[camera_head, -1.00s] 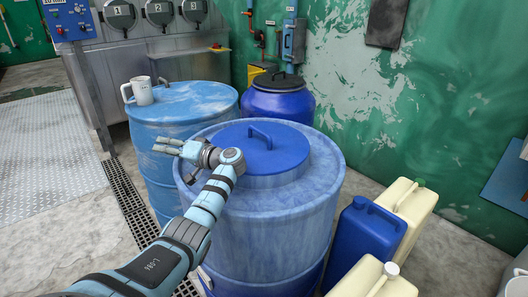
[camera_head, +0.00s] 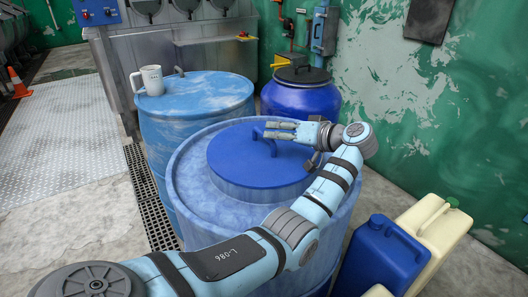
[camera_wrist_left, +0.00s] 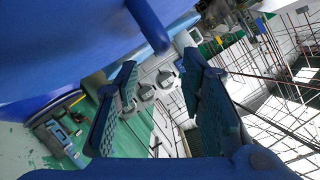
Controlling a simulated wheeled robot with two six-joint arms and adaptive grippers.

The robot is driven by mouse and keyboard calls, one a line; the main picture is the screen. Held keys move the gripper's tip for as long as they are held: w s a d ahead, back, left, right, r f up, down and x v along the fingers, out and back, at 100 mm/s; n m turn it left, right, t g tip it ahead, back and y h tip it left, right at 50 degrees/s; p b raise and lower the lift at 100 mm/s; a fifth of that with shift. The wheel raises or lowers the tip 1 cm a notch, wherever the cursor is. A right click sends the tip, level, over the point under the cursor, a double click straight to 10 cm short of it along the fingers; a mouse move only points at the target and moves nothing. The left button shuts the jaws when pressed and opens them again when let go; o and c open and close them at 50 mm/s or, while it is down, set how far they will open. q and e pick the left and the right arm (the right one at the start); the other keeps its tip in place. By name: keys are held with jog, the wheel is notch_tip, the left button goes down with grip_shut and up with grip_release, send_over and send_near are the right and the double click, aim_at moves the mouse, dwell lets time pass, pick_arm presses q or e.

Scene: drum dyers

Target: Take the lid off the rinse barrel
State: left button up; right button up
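The large blue barrel (camera_head: 192,203) stands in the middle of the head view, and I take it as the rinse barrel. Its round darker blue lid (camera_head: 232,170) sits flat on top, with an arched handle (camera_head: 264,147) at its centre. My left gripper (camera_head: 277,130) is just above and beside the handle, reaching over the lid from the right. In the left wrist view its two fingers (camera_wrist_left: 165,100) are spread with nothing held between them. The handle (camera_wrist_left: 150,28) shows there near the top edge, beyond the fingers. My left arm hides part of the lid and barrel. My right gripper is out of view.
A lighter blue drum (camera_head: 195,88) with a white mug (camera_head: 149,80) on it stands behind left. A dark-lidded blue barrel (camera_head: 300,95) stands behind. A blue jerrycan (camera_head: 385,262) and a cream jerrycan (camera_head: 435,228) stand at the right, near the green wall.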

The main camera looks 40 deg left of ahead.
aim_at(261, 131)
pick_arm(q)
jog(key=x, duration=0.2)
jog(key=b+x, duration=0.1)
jog(key=x, duration=0.4)
jog(key=shift+s+a+f, duration=0.1)
jog(key=shift+s+f, duration=0.2)
jog(key=shift+r, duration=0.1)
grip_shut()
